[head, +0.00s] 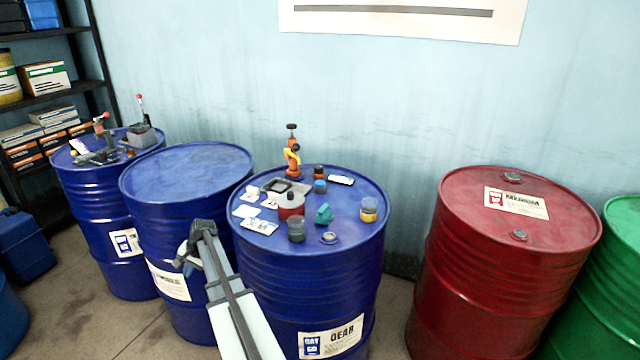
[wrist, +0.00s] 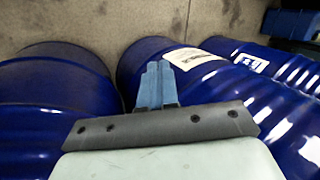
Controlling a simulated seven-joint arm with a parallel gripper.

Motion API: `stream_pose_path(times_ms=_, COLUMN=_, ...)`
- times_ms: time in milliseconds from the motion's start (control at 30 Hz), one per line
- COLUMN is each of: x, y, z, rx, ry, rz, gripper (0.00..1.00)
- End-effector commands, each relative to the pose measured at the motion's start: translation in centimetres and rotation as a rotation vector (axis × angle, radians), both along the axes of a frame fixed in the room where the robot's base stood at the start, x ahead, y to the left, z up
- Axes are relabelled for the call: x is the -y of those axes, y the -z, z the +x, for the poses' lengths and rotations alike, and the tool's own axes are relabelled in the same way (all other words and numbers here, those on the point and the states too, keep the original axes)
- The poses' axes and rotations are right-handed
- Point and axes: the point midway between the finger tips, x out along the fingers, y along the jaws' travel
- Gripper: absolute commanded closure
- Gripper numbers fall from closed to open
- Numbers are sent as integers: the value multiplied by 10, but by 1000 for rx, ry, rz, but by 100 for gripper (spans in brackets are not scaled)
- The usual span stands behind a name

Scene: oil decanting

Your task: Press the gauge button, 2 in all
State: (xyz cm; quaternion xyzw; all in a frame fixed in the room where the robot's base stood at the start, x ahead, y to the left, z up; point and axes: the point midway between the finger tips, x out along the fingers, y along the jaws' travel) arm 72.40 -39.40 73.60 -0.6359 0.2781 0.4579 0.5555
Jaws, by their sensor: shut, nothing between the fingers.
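Several small items stand on the blue drum (head: 350,200) in the middle of the head view. Among them is a squat red piece with a grey top (head: 291,205). I cannot tell for sure which item carries the gauge button. My gripper (head: 192,240) is at the left of this drum, in front of the plain-topped blue drum, apart from the small items. In the wrist view its fingertips (wrist: 157,82) are together and hold nothing.
An orange pump-like piece (head: 292,155) stands at the back of the middle drum. A dark cup (head: 297,229), a teal piece (head: 324,214) and a yellow-banded jar (head: 368,210) stand there too. A red drum (head: 520,240) is at right. The neighbouring blue drum's top (head: 187,168) is bare.

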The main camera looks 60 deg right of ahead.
Motion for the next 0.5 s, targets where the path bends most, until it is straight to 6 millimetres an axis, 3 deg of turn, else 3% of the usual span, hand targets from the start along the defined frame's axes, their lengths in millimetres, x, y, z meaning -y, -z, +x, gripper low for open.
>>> stream_pose_path(times_ms=100, x=37, y=-35, z=9, rx=47, ry=65, rz=3, gripper=100)
stream_pose_path(times_ms=500, x=132, y=-144, z=13, rx=179, ry=240, rz=16, gripper=100)
